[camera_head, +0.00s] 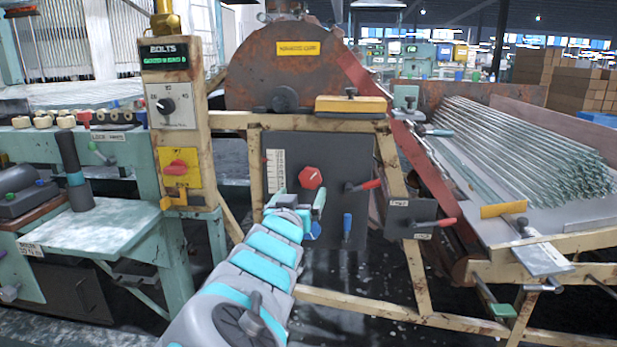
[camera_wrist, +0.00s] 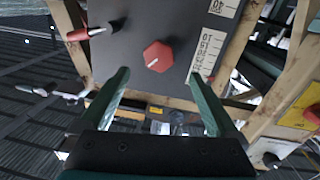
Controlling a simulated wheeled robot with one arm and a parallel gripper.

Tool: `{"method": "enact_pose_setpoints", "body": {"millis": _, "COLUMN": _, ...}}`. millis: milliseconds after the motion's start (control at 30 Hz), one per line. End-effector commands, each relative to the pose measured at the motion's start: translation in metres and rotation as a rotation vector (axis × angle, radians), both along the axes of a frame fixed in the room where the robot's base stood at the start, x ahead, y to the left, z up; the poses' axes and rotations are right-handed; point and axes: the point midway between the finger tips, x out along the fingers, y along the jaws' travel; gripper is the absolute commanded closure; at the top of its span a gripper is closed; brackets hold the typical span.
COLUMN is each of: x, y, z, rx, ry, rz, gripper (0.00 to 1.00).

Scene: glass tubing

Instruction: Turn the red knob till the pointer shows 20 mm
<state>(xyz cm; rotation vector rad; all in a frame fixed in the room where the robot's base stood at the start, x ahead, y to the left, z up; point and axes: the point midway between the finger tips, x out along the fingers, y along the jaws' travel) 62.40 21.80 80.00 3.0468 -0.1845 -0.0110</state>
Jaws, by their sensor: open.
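The red knob (camera_head: 310,178) is a hexagonal knob on the dark grey panel (camera_head: 345,155) under the big rusty drum. In the wrist view the knob (camera_wrist: 158,56) has a small white line on its face. A white printed scale (camera_head: 275,171) is left of the knob; it also shows upside down in the wrist view (camera_wrist: 208,50). The pointer's reading is too small to tell. My gripper (camera_wrist: 158,76) is open and empty, its green fingers pointing at the panel. The knob appears between and just beyond the fingertips, not gripped. In the head view my gripper (camera_head: 298,203) is just below the knob.
A red-handled lever (camera_head: 364,186) is right of the knob and a blue handle (camera_head: 347,226) below it. Another red switch on a yellow plate (camera_head: 178,168) is on the left post. Beige frame beams (camera_head: 255,165) flank the panel. Glass tubes (camera_head: 520,150) lie on the right rack.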

Motion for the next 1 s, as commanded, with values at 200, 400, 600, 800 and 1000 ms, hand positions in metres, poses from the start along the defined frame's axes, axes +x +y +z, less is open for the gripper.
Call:
{"method": "enact_pose_setpoints", "body": {"millis": 200, "x": 0.014, "y": -0.002, "z": 0.001, "rx": 0.000, "ry": -0.006, "rz": -0.004, "gripper": 0.04}}
{"method": "enact_pose_setpoints", "body": {"millis": 400, "x": 0.039, "y": -0.006, "z": 0.000, "rx": 0.002, "ry": -0.003, "rz": -0.006, "gripper": 0.04}}
{"method": "enact_pose_setpoints", "body": {"millis": 600, "x": 0.063, "y": -0.008, "z": 0.000, "rx": 0.002, "ry": -0.001, "rz": -0.003, "gripper": 0.04}}
{"method": "enact_pose_setpoints", "body": {"millis": 800, "x": 0.075, "y": -0.010, "z": 0.000, "rx": 0.002, "ry": -0.001, "rz": -0.003, "gripper": 0.04}}
{"method": "enact_pose_setpoints", "body": {"millis": 1000, "x": 0.077, "y": -0.010, "z": 0.001, "rx": 0.002, "ry": -0.002, "rz": -0.002, "gripper": 0.04}}
